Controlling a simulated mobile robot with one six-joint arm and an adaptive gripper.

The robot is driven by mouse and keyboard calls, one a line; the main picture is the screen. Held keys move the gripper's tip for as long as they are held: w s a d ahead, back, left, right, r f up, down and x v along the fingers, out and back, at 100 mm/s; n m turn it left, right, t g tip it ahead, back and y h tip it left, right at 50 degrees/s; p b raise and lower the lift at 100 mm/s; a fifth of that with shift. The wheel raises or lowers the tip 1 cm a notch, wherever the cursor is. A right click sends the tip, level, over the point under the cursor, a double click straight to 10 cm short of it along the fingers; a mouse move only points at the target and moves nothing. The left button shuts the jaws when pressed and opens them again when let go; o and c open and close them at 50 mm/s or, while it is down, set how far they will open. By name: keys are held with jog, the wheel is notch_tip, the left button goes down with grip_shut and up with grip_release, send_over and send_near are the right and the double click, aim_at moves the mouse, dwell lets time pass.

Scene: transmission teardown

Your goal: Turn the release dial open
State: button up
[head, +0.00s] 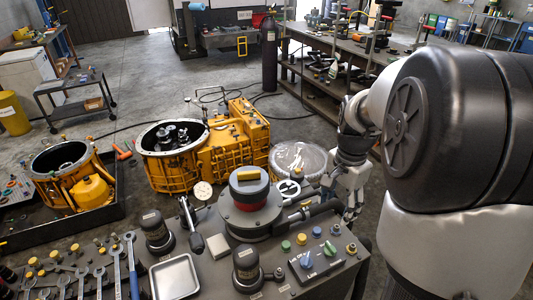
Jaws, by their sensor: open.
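No dial label is readable, so I cannot tell which is the release dial. A large red and black round knob with a yellow bar (248,176) sits on a grey round housing (244,218) at the front bench's middle. My gripper (352,212) is open, points down, and hangs at the bench's right edge, right of the red knob and above the control box in the picture. It appears apart from all knobs.
A small hand wheel (289,188) and a dark pipe (325,208) lie between the red knob and my gripper. Black domed units (157,231) and a metal tray (175,278) fill the bench's left. Yellow transmission housings (232,145) stand behind, on the floor.

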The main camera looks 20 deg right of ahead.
aim_at(331, 246)
jog(key=shift+m, duration=0.6)
jog(key=f+b, duration=0.2)
jog(key=f, duration=0.4)
jog(key=d+f+b, duration=0.1)
jog(key=f, duration=0.5)
jog(key=f+b, duration=0.2)
jog(key=f, duration=0.4)
jog(key=shift+s+d+f+b, duration=0.15)
jog(key=shift+d+b, duration=0.1)
jog(key=shift+b, duration=0.05)
jog(key=c, duration=1.1)
